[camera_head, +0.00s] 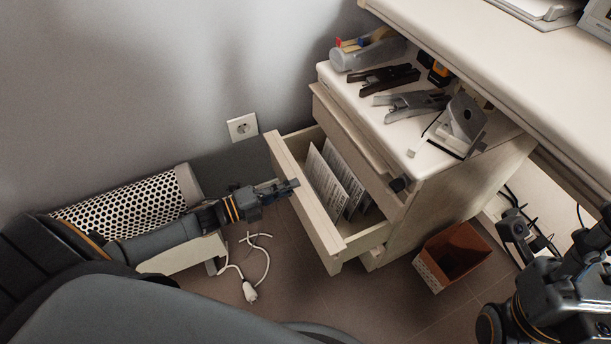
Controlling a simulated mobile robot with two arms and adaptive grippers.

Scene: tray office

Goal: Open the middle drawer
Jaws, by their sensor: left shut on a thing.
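A pale drawer cabinet (455,185) stands under the desk. Its middle drawer (308,200) is pulled out toward the left, and upright sheets or folders (335,180) with printed faces show inside it. The top drawer (357,140) above it looks shut or nearly so. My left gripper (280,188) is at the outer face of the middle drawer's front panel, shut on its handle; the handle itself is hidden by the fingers.
A brown bin (453,256) stands on the floor to the right. A white cable (250,268) lies below the drawer. A perforated cylinder (125,205) is at the left.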

